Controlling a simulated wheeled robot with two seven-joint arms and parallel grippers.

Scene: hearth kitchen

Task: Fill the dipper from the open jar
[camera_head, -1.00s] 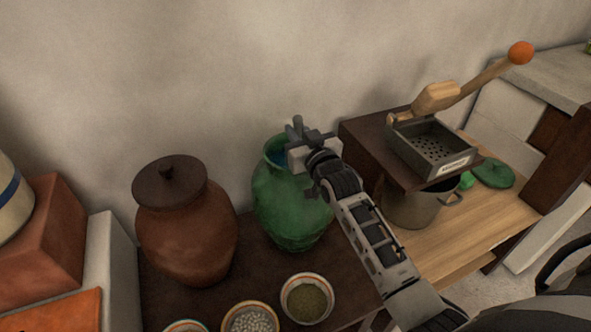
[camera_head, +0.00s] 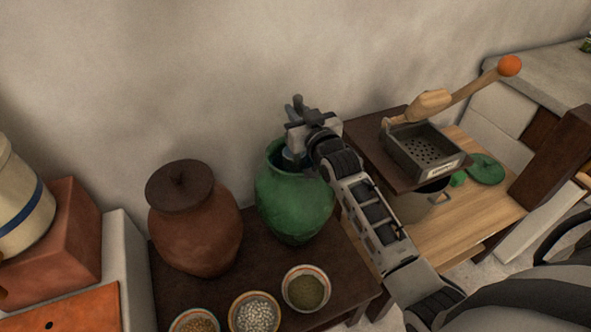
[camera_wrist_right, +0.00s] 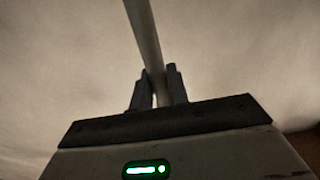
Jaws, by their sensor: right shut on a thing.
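The open green jar (camera_head: 295,205) stands on the dark table against the wall. My right gripper (camera_head: 297,108) is above its mouth and hides part of the rim. In the right wrist view, my right gripper (camera_wrist_right: 158,88) is shut on a pale rod, the dipper's handle (camera_wrist_right: 144,32). In the head view, a grey-blue piece below the gripper, seemingly the dipper (camera_head: 291,155), shows at the jar's mouth. Whether it holds anything cannot be seen. My left gripper is not in view.
A lidded brown jar (camera_head: 196,232) stands left of the green one. Several bowls, one with green contents (camera_head: 306,289), line the front edge. At right are a perforated metal box (camera_head: 427,150) with a wooden lever, a pot (camera_head: 418,205) and a green lid (camera_head: 486,169).

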